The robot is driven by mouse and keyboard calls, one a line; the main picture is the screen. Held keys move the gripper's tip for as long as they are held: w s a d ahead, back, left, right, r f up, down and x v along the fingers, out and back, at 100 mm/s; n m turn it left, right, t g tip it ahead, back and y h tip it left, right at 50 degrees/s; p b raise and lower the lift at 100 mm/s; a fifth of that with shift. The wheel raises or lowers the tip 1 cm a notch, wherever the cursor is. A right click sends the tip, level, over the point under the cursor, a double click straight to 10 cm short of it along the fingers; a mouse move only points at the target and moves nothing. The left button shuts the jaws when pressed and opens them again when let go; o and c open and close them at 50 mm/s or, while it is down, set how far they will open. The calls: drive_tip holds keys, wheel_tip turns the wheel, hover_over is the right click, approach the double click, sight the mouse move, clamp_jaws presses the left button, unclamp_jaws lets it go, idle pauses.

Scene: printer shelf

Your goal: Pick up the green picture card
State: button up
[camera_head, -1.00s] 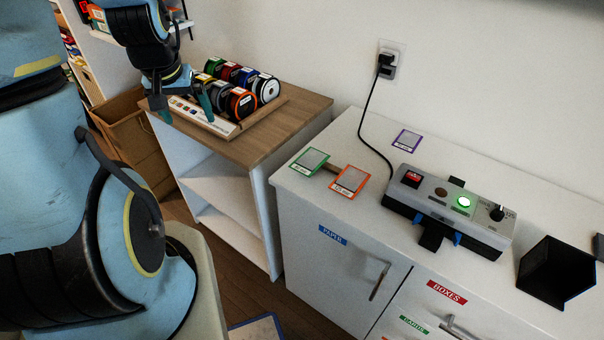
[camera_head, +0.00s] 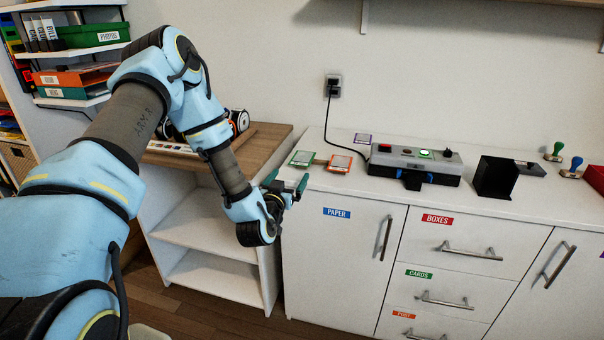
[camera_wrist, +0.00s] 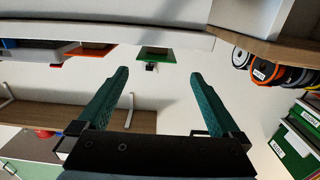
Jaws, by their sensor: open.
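The green picture card (camera_head: 302,158) lies flat near the left end of the white counter, by its front edge. In the wrist view, which is upside down, the green card (camera_wrist: 157,53) shows beyond the counter edge, between and past my fingertips. My gripper (camera_head: 288,183) is open and empty, in front of the counter edge and close to the card but apart from it. In the wrist view its two teal fingers (camera_wrist: 158,76) are spread wide.
A control box (camera_head: 415,165) and black bin (camera_head: 493,178) stand farther right. The wooden-topped shelf (camera_head: 270,140) with spools is at left. A cable hangs behind the cards.

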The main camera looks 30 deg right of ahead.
sight(301, 160)
drive_tip(key=p+x, duration=0.2)
drive_tip(key=x, duration=0.4)
drive_tip(key=shift+s+d+r, duration=0.1)
drive_tip(key=shift+d+r, duration=0.05)
drive_tip(key=shift+d, duration=0.05)
drive_tip(key=shift+p+x, duration=0.85)
drive_tip(key=shift+x, duration=1.4)
drive_tip(key=shift+s, duration=0.1)
drive_tip(key=c, duration=1.1)
wheel_tip(301, 160, up, 10)
drive_tip(key=shift+f+b, duration=0.1)
drive_tip(key=shift+b, duration=1.1)
